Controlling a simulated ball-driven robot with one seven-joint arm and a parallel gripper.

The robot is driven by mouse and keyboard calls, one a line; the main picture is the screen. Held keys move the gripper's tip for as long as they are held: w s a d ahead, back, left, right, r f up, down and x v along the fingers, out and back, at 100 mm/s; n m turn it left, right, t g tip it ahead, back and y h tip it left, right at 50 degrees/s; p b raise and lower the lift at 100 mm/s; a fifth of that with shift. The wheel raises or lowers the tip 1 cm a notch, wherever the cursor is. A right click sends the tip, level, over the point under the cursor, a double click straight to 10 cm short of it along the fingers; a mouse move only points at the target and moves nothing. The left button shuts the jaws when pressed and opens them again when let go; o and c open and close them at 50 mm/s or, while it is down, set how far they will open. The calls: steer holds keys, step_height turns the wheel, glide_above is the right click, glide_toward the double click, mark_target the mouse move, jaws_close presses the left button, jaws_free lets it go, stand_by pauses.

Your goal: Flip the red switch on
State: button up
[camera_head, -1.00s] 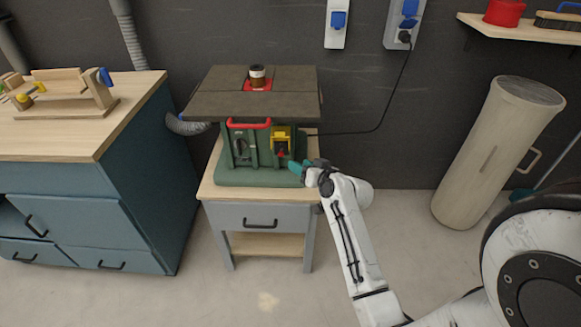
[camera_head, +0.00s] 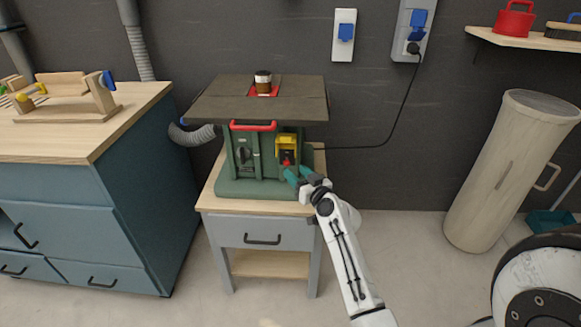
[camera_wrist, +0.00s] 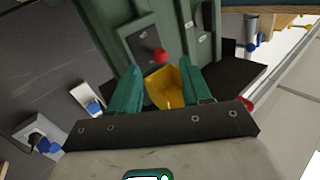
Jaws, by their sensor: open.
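The red switch (camera_head: 287,162) sits on the front of a green router table machine (camera_head: 262,188), below a raised yellow cover (camera_head: 288,142). In the wrist view the red switch (camera_wrist: 160,56) is a round knob on a dark plate, just beyond the yellow cover (camera_wrist: 166,88). My gripper (camera_head: 298,174) is at the machine's front, close to the switch and slightly right of it. Its teal fingers (camera_wrist: 162,80) are apart, with the yellow cover seen between them and the red knob just past the tips. I cannot tell whether a finger touches the cover.
The machine stands on a small grey cabinet (camera_head: 262,227) with a wooden top. A blue workbench (camera_head: 120,215) is at the left. A pale cylinder (camera_head: 505,170) leans at the right. A black cable (camera_head: 390,115) runs to a wall socket.

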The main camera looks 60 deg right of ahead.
mark_target(288, 165)
steer(key=shift+x, duration=2.1)
jaws_close()
